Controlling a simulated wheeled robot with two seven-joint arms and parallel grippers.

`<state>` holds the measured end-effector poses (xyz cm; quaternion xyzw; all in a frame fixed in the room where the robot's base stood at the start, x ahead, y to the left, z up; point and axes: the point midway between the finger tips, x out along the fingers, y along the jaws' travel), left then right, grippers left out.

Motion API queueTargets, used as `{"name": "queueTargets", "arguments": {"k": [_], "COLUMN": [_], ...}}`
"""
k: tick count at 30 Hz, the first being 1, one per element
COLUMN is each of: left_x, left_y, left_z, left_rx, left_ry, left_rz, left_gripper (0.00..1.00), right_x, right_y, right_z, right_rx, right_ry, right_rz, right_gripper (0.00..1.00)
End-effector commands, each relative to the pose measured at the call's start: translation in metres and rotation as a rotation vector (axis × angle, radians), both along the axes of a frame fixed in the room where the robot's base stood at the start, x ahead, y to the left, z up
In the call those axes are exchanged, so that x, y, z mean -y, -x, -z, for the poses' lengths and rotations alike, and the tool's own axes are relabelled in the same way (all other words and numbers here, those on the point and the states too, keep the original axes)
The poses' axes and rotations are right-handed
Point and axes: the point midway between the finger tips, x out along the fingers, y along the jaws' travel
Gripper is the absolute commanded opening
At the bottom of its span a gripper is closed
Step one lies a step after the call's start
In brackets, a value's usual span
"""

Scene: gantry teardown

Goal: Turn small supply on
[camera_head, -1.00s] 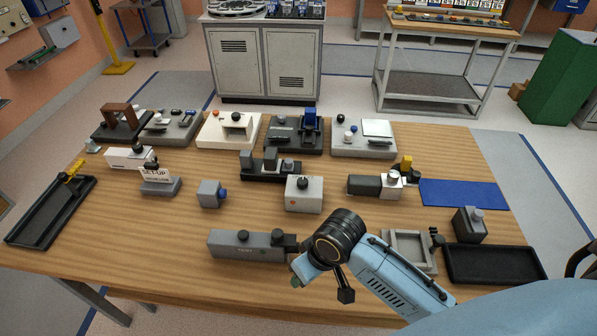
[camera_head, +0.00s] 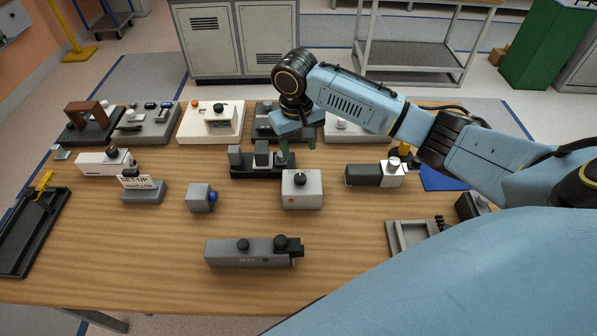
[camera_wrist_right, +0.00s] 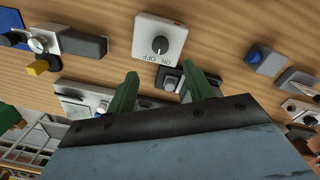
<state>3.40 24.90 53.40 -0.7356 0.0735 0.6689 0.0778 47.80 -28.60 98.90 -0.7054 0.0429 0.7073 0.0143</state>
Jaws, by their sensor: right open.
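The small supply is most likely the light grey box with a round black knob (camera_head: 302,190) near the middle of the table. In the right wrist view the box (camera_wrist_right: 177,35) shows ON and OFF lettering, upside down, beside its black knob (camera_wrist_right: 160,45). I cannot tell clearly which word the knob points at. My right gripper (camera_head: 298,146) is open and empty, its green fingers above and behind the box. In the right wrist view the gripper's fingertips (camera_wrist_right: 160,84) are apart from the knob. My left gripper is not in view.
A dark block fixture (camera_head: 262,170) stands just behind and left of the box. A long grey unit (camera_head: 250,252) lies in front. Bare wood surrounds the box's front.

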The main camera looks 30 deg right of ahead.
Motion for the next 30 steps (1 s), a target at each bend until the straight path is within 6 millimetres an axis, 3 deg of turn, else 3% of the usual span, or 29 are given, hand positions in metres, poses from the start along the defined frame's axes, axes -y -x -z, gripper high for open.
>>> {"name": "queueTargets", "arguments": {"k": [9,15,21,29,30], "left_x": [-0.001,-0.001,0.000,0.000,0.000], "left_y": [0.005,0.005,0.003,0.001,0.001], "left_z": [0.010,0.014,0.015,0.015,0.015], "left_rx": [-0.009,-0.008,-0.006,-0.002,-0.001], "left_ry": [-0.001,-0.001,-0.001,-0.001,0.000], "left_rz": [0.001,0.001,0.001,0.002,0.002], "left_gripper": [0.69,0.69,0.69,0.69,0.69], "right_x": [0.003,0.003,0.004,0.004,0.004], "right_y": [0.001,0.001,0.001,0.001,0.001], "right_z": [0.070,0.100,0.112,0.112,0.112], "right_rx": [-0.002,-0.001,0.001,0.002,0.002], "right_ry": [0.001,0.000,0.000,0.000,0.000], "right_rz": [0.000,-0.003,-0.002,-0.003,-0.003], "right_gripper": [0.52,0.52,0.52,0.52,0.48]}}
